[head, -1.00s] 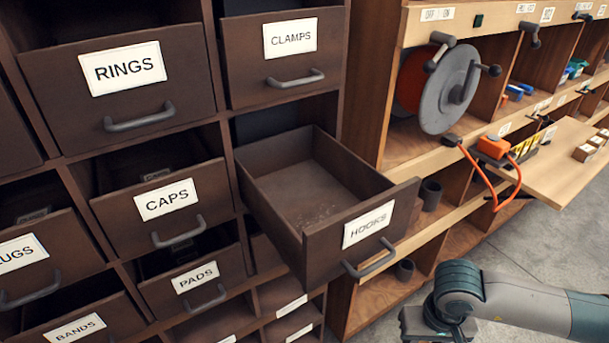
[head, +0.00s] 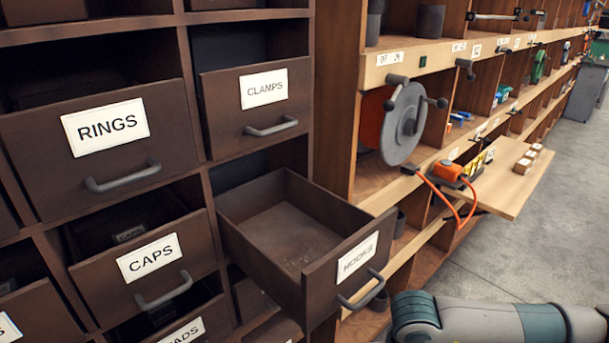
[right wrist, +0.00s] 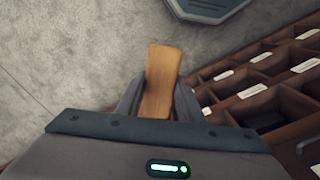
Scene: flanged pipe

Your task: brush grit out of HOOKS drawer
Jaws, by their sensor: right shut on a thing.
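The HOOKS drawer (head: 322,293) is pulled out, lower middle of the head view. Its inside is visible and its bottom (head: 292,243) has faint pale specks. My right arm comes in at the lower right of the head view; its gripper is below that picture. In the right wrist view my right gripper (right wrist: 158,105) is shut on a flat wooden handle (right wrist: 162,70). No bristles show there. My left gripper is not in view.
The CLAMPS drawer (head: 225,107) is above, RINGS (head: 35,150) and CAPS (head: 95,285) to the left, partly open. A wooden shelf unit with a grey reel disc (head: 402,125) and orange cable (head: 440,195) stands right. A ledge (head: 500,195) juts out. Open floor lies beyond.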

